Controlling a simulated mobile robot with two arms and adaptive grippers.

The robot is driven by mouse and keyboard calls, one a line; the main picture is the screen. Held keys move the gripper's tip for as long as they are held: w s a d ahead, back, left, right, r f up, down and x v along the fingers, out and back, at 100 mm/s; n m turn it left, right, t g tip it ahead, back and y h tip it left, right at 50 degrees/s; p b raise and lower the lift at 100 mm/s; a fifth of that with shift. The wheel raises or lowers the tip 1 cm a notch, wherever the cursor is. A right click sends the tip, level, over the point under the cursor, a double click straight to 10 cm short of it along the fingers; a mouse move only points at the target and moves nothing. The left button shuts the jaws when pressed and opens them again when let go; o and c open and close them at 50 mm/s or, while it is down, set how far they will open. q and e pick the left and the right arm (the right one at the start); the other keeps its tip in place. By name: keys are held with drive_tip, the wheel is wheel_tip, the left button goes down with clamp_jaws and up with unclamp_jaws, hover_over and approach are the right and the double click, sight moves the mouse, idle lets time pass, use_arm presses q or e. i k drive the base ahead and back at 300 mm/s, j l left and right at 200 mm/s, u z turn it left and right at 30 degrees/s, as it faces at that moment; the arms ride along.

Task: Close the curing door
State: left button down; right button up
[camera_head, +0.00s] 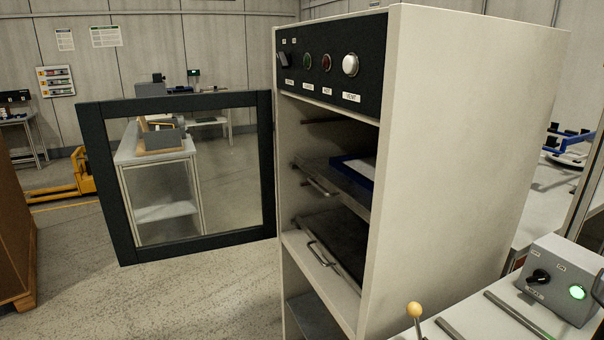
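The curing door (94,185) is a dark-framed panel with a clear window. It stands wide open, swung out to the left from the left front edge of the cream curing cabinet (465,165). Through the open front, shelves with metal handles show inside the cabinet; the upper shelf (335,182) bears a blue-edged tray with something white in it. A black control panel (332,66) with a knob, coloured buttons and a white button is above the opening. Neither of my grippers is in view.
A bench with a grey control box (562,280) and a lever with a yellow ball (414,310) is at the lower right. A brown crate (14,235) stands at the left edge. A yellow pallet truck (82,172) is behind. The floor before the door is clear.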

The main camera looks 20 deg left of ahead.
sight(92, 115)
drive_tip(key=j+z, duration=0.35)
drive_tip(key=j, duration=1.55)
drive_tip(key=j+z, duration=0.15)
drive_tip(key=j, duration=0.3)
drive_tip(key=j+z, duration=0.15)
drive_tip(key=j, duration=0.3)
drive_tip(key=k+j+z, duration=0.2)
drive_tip(key=j, duration=0.25)
drive_tip(key=j+z, duration=0.15)
drive_tip(key=j, duration=0.3)
drive_tip(key=k+j+z, duration=0.15)
drive_tip(key=j, duration=0.3)
drive_tip(key=k+j+z, duration=0.15)
drive_tip(key=j, duration=0.25)
drive_tip(key=k+j+z, duration=0.15)
drive_tip(key=j, duration=0.25)
